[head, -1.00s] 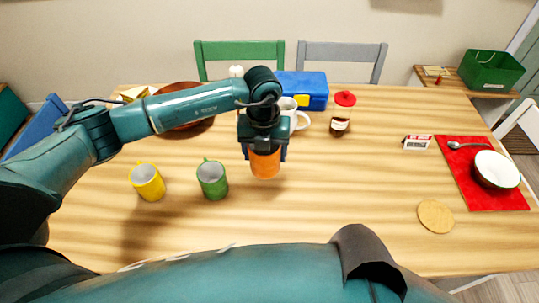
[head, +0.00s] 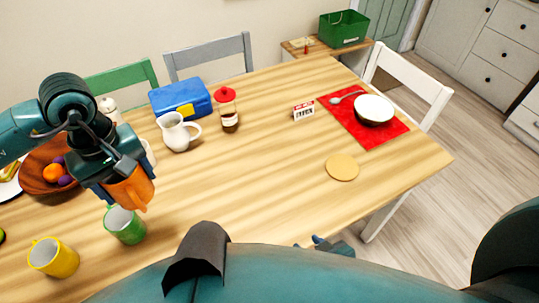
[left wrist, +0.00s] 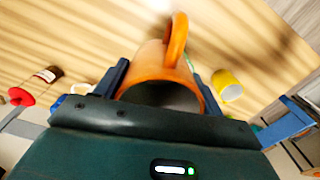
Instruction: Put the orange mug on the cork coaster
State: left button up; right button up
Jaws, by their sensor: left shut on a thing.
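My left gripper (head: 122,190) is shut on the orange mug (head: 134,188) at the left of the head view. The mug appears held above the table, beside the green mug (head: 125,225). The left wrist view shows the orange mug (left wrist: 150,66) between the two fingers, its open rim toward the camera and its handle at the top. The round cork coaster (head: 342,167) lies bare on the table, to the right, near the front edge. Part of my right gripper (head: 330,244) shows at the bottom edge of the table; its jaws are not clear.
A yellow mug (head: 54,258) stands front left. A red mat (head: 385,137) with a bowl lies beyond the coaster. The table's middle is clear.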

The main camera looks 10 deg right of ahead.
aim_at(341, 163)
jog(key=k+l+z, duration=0.35)
jog(key=l, duration=0.4)
jog(key=k+l+z, duration=0.2)
jog(key=l, duration=0.25)
jog(key=i+l, duration=0.1)
jog(key=i, duration=0.3)
jog(key=i+l, duration=0.1)
jog(key=i, duration=0.35)
jog(key=z, duration=0.05)
